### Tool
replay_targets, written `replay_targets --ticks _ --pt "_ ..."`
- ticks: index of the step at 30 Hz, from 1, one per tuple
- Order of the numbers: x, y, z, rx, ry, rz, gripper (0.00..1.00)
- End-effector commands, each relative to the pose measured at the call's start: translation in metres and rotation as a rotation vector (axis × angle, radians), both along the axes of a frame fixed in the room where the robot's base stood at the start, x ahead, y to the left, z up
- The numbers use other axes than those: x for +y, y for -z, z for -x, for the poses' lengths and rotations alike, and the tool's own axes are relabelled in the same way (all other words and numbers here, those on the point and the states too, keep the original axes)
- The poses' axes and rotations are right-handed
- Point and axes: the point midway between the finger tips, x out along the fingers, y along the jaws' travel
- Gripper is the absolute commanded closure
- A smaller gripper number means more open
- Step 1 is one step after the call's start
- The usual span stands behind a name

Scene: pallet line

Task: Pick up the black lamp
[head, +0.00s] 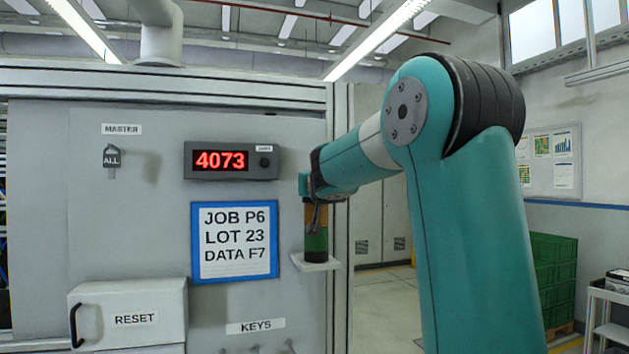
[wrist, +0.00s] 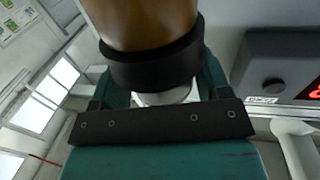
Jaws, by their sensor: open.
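A short upright column stands on a small white shelf (head: 316,264) on the panel's right edge. In the head view it shows an orange-brown section (head: 316,216), a green section (head: 316,240) and a dark section (head: 315,256) at the bottom. In the wrist view a black band (wrist: 155,66) sits at the end of the orange-brown section (wrist: 148,22), with a whitish piece (wrist: 165,97) beyond it. I cannot tell which dark part is the black lamp. My gripper (head: 313,192) is open at the column's top, its fingers (wrist: 158,84) on either side of the black band. Contact is unclear.
The panel holds a red display (head: 221,160), a blue-framed job sheet (head: 235,242), a RESET box (head: 128,316) and hooks under a KEYS label (head: 256,326). Green crates (head: 552,275) and a cart (head: 608,315) stand at right. The floor behind is open.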

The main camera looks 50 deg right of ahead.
Motion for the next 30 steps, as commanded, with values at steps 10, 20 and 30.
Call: replay_targets --ticks 10,20,30 --pt "0.006 0.001 -0.005 -0.001 -0.011 -0.001 0.62" --pt "0.005 0.000 -0.004 -0.001 -0.009 0.000 0.68" --pt "0.003 -0.035 -0.003 -0.006 -0.007 0.003 0.68"
